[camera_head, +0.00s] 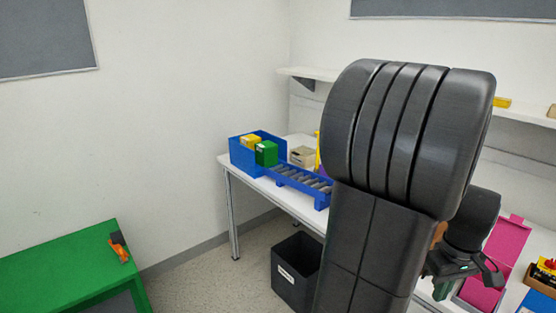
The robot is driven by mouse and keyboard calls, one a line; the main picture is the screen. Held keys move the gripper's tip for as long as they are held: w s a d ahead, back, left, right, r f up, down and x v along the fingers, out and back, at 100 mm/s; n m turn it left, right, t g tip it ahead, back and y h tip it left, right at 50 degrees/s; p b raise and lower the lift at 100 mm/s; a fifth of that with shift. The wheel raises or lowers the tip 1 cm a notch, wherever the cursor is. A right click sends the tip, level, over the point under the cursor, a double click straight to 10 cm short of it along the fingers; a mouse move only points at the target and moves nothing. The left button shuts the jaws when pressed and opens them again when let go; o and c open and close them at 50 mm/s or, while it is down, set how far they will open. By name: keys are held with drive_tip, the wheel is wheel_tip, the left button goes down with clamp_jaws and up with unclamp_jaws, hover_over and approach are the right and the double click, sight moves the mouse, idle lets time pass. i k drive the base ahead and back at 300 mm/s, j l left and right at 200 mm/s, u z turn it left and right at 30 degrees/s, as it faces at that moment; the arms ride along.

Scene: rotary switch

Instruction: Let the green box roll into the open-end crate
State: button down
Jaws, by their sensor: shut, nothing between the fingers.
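The green box (266,153) sits at the open end of the blue crate (241,159), where the crate meets the roller track. I cannot tell whether it is fully inside. A yellow box (250,141) is in the crate behind it. The blue roller track (303,180) with grey rollers runs from the crate to the right, and its far right part is hidden behind my arm. My gripper (482,279) is at the lower right, well away from the green box and partly hidden by my arm. It is shut and empty.
The white table (226,167) carries the crate and track. A cardboard box (301,156) stands behind the track. A black bin (296,270) is on the floor below. A pink box (506,240) is near my gripper. A green table (60,265) is at left.

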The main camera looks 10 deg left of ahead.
sight(266, 152)
drive_tip(key=i+j+u, duration=0.3)
drive_tip(key=i+u, duration=0.65)
drive_tip(key=i, duration=0.15)
drive_tip(key=i+l, duration=0.1)
drive_tip(key=i, duration=0.55)
drive_tip(key=i+l, duration=0.1)
drive_tip(key=i, duration=0.6)
